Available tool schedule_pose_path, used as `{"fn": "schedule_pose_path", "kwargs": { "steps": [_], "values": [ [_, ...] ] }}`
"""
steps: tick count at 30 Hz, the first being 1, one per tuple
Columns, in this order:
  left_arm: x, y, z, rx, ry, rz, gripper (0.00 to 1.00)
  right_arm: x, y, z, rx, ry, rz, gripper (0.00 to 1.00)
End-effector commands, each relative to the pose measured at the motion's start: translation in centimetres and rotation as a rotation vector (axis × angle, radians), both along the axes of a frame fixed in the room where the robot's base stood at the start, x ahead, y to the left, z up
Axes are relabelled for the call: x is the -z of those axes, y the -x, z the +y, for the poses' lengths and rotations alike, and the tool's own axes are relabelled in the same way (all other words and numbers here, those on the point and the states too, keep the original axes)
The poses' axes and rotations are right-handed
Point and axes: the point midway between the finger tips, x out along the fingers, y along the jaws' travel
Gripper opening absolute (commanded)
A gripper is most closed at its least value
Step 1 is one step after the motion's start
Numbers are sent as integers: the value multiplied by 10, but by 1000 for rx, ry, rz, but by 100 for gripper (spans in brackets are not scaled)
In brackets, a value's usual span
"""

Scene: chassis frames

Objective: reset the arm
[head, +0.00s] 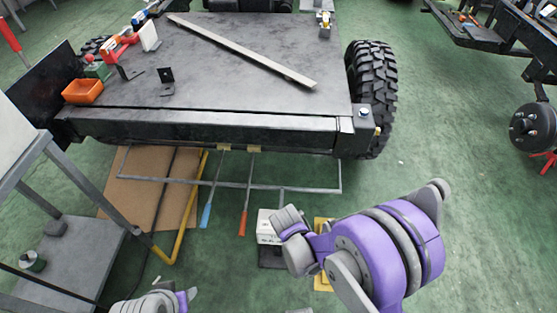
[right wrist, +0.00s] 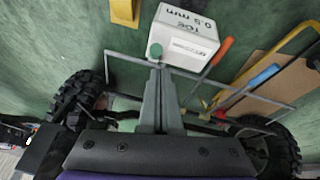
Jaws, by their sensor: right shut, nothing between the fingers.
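My right arm (head: 385,250), purple and grey, reaches in from the lower right of the head view, over the floor in front of the chassis. Its fingers are not clear there. In the right wrist view my right gripper (right wrist: 158,92) has its grey fingers together with nothing between them. Only a grey and purple part of my left arm (head: 158,300) shows at the bottom edge of the head view; its gripper is out of view.
The chassis table (head: 250,75) carries a long metal bar (head: 240,50) and an orange bin (head: 83,91). A white box (right wrist: 187,35) stands on the floor beyond the fingertips. A grey cart (head: 75,255) stands left. Green floor (head: 480,230) is open at right.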

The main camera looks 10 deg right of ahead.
Motion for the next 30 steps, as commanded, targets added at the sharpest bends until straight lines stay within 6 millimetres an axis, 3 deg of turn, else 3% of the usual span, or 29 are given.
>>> {"fn": "schedule_pose_path", "kwargs": {
  "steps": [7, 11, 21, 30],
  "values": [
    [0, 0, 0, 0, 0, 0, 50, -6, 2, -2, -2, -2, 1, 0],
    [0, 0, 0, 0, 0, 0, 50, -32, 13, -10, -9, -12, 8, 0],
    [0, 0, 0, 0, 0, 0, 50, -123, 87, -37, -56, -61, 25, 0],
    [0, 0, 0, 0, 0, 0, 50, -159, 159, -48, -94, -98, 25, 0]
  ]
}}
